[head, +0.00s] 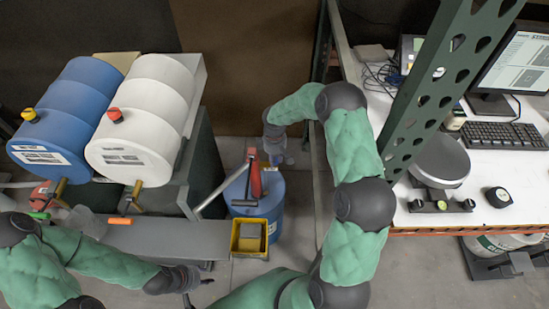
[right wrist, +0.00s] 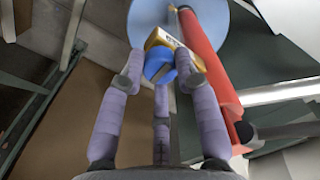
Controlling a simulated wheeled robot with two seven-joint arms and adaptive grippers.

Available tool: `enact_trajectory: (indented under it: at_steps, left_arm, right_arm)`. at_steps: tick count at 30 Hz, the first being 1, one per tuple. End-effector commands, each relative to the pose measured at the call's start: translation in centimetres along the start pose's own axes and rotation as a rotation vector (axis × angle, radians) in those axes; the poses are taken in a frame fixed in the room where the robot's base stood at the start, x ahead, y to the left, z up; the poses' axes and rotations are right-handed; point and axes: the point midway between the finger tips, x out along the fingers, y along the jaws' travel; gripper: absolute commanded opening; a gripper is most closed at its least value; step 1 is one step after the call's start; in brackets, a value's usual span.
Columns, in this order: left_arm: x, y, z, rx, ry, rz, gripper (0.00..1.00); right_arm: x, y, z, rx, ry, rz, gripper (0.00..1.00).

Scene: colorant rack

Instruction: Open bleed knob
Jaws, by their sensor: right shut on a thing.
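A blue knob (right wrist: 159,65) sits on a yellow part with a white label (right wrist: 186,50) beside a red cylinder (right wrist: 208,65) in the right wrist view. I take it to be the bleed knob. The fingers of my right gripper (right wrist: 158,75) are closed around it. In the head view my right gripper (head: 276,157) is just right of the red cylinder (head: 255,177) above a blue drum (head: 267,205); the knob is not clear there. My left gripper (head: 192,283) is empty at the lower left, below the grey shelf; its finger opening is unclear.
A blue barrel (head: 75,115) and a white barrel (head: 152,115) lie on a rack at left. A yellow bin (head: 249,238) is at the drum's front. A green post (head: 440,90) and a white table (head: 400,215) stand at right. A grey pipe (head: 222,190) runs beside the drum.

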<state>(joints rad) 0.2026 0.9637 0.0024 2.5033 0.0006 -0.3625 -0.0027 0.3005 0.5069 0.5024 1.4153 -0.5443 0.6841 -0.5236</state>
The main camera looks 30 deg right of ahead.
Motion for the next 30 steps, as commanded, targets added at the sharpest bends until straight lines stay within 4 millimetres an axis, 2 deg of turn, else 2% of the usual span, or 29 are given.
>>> enact_trajectory:
  at_steps: [5,6,8,20,26,30]
  left_arm:
    - [0.0,0.0,0.0,0.000,0.000,0.000,0.40]
    - [0.0,0.0,0.0,0.000,0.000,0.000,0.40]
    - [0.0,0.0,0.0,0.000,0.000,0.000,0.40]
    - [0.0,0.0,0.0,0.000,0.000,0.000,0.40]
    - [0.0,0.0,0.0,0.000,0.000,0.000,0.40]
    - [0.0,0.0,0.0,0.000,0.000,0.000,0.40]
  right_arm:
    - [0.1,-0.1,0.0,-0.002,-0.001,-0.001,0.00]
    - [0.1,-0.1,0.0,-0.002,-0.001,-0.001,0.38]
    - [0.1,-0.1,0.0,-0.001,-0.001,-0.001,0.55]
    - [-0.3,0.0,0.0,0.000,0.000,0.001,0.56]
    - [-2.9,0.1,0.0,0.000,0.002,0.003,0.56]
    - [-5.7,0.1,-0.1,0.000,0.002,0.004,0.56]
